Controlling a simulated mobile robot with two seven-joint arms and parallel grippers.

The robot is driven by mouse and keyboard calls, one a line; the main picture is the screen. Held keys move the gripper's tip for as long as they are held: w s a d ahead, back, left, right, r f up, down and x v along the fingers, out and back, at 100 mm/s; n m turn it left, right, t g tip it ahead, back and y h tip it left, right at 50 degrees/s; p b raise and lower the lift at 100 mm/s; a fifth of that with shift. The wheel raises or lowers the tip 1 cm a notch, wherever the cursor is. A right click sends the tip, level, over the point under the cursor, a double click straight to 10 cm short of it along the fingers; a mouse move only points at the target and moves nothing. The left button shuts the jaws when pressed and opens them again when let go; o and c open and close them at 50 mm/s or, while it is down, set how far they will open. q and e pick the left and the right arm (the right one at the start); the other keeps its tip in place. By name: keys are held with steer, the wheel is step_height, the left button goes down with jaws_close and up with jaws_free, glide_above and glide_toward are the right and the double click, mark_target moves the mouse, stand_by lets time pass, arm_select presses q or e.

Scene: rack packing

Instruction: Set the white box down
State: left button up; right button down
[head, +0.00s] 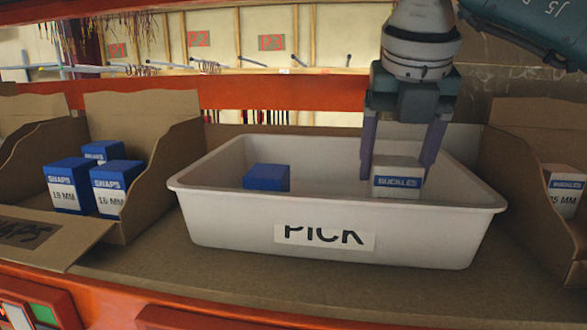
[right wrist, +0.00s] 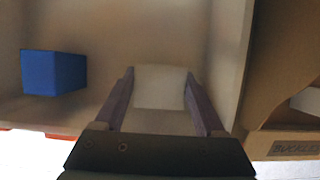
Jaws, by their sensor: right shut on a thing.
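The white box (head: 398,178) has a blue "BUCKLES" label and is inside the right part of the white bin marked PICK (head: 230,228). My right gripper (head: 402,165) points down and is shut on the box, one finger on each side. The white box also shows between the fingers in the right wrist view (right wrist: 160,87). The bin's front wall hides the lower part of the box in the head view, so I cannot tell whether it touches the bin floor. My left gripper is not in view.
A blue box (head: 267,177) sits in the left part of the bin; it also shows in the right wrist view (right wrist: 53,73). Cardboard bins stand on both sides, the left one (head: 150,115) with several blue SNAPS boxes (head: 115,185). Bin floor between the two boxes is clear.

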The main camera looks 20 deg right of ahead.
mark_target(397, 163)
step_height(397, 163, down, 2)
steer(key=shift+f+p, duration=0.15)
steer(key=shift+p, duration=0.25)
steer(key=shift+f, duration=0.25)
steer(key=shift+f, duration=0.1)
jaws_free()
steer(key=shift+r, duration=0.3)
steer(key=b+v, duration=0.2)
steer(key=v, duration=0.4)
steer(key=shift+s+a+r+b, duration=0.15)
steer(key=shift+r+b, duration=0.1)
steer(key=shift+b, duration=0.05)
steer(key=shift+s+r, duration=0.1)
steer(key=shift+r, duration=0.15)
